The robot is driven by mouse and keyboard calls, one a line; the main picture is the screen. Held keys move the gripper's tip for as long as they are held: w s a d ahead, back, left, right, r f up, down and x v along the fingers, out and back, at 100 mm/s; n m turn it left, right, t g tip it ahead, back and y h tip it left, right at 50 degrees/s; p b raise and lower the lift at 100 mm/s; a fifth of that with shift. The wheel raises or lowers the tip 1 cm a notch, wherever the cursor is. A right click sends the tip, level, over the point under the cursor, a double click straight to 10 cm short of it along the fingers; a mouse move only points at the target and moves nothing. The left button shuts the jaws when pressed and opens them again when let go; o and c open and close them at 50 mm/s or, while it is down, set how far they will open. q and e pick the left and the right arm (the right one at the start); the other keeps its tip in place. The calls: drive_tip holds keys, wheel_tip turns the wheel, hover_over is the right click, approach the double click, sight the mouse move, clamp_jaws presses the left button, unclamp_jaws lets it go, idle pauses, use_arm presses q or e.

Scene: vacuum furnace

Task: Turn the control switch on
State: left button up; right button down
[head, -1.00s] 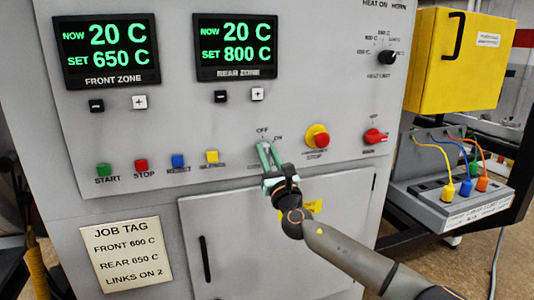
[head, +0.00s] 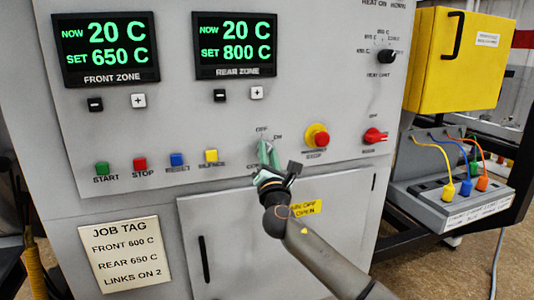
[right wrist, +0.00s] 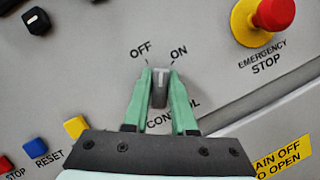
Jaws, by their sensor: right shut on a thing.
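The control switch (right wrist: 160,88) is a grey knob with a white mark on the front panel. Its mark points between the OFF and ON labels in the right wrist view. My right gripper (right wrist: 160,92) has its green fingers shut on the knob, one on each side. In the head view the right gripper (head: 267,152) reaches the panel from below and mostly covers the switch. My left gripper is not in view.
The emergency stop (head: 317,136) and a red rotary switch (head: 374,136) are to the right of the control switch. A row of buttons, including yellow (head: 211,156), is to the left. A cabinet door (head: 240,240) lies below.

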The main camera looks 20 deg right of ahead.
drive_tip(key=m, duration=0.2)
drive_tip(key=m+g+h, duration=0.1)
drive_tip(key=m, duration=0.1)
drive_tip(key=shift+f+h, duration=0.1)
drive_tip(key=shift+h, duration=0.2)
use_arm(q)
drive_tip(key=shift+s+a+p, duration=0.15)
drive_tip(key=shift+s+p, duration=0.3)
use_arm(e)
drive_tip(key=shift+d+m+g+h, duration=0.1)
drive_tip(key=shift+m+g+h, duration=0.4)
drive_tip(key=shift+m, duration=1)
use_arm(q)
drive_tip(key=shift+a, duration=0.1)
use_arm(e)
drive_tip(key=c, duration=0.7)
unclamp_jaws()
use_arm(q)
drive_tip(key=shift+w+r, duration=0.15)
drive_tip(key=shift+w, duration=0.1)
use_arm(e)
drive_tip(key=shift+s, duration=0.15)
